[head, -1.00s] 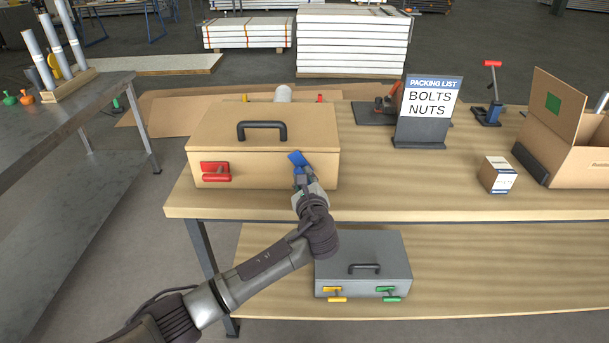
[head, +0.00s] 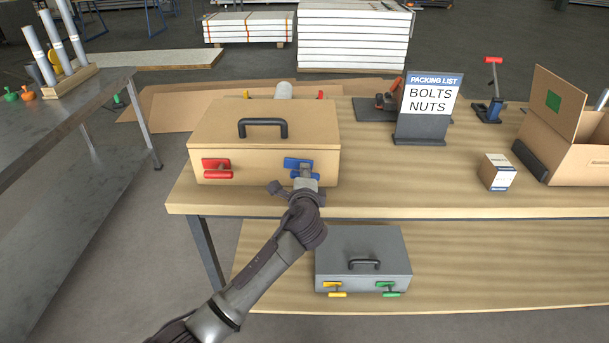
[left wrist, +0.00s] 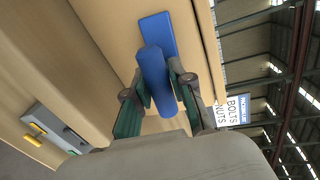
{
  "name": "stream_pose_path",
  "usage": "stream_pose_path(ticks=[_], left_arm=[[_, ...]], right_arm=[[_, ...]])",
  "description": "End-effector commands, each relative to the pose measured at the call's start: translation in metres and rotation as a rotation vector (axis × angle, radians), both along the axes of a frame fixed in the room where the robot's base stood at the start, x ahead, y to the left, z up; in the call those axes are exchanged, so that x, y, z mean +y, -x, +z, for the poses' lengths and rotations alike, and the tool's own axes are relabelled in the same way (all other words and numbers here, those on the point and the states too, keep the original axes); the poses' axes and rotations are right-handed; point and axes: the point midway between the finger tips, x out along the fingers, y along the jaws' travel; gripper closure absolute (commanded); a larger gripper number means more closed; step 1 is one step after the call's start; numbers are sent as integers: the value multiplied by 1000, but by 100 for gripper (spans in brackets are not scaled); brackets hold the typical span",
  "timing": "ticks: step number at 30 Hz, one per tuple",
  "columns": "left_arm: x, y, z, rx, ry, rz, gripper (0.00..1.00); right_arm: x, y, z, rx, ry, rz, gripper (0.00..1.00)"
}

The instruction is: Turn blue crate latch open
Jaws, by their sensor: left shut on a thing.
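A tan crate (head: 262,150) with a black top handle stands on the left part of the wooden workbench. Its front carries a red latch (head: 217,170) at left and a blue latch (head: 297,163) at right. My left gripper (head: 305,177) is at the blue latch, partly covering it. The blue latch's flat plate lies against the crate front. My right gripper is not in view.
A grey case (head: 363,258) with yellow and green latches sits on the lower shelf. A packing list sign (head: 428,110) reads BOLTS NUTS. A small box (head: 497,173) and an open carton (head: 570,130) stand to the right.

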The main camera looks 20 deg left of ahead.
Motion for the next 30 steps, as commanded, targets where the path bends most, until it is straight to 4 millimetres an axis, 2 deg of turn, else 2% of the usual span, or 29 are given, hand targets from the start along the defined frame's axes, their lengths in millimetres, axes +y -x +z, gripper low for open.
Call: stream_pose_path(ticks=[9,25,26,30], left_arm=[[1,1,-5,-23,113,3,100],[0,1,-5,-28,133,2,100],[0,1,-5,-28,133,2,74],[0,1,-4,-30,132,2,52]], right_arm=[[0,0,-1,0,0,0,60],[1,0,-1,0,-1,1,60],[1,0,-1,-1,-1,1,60],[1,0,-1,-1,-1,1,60]])
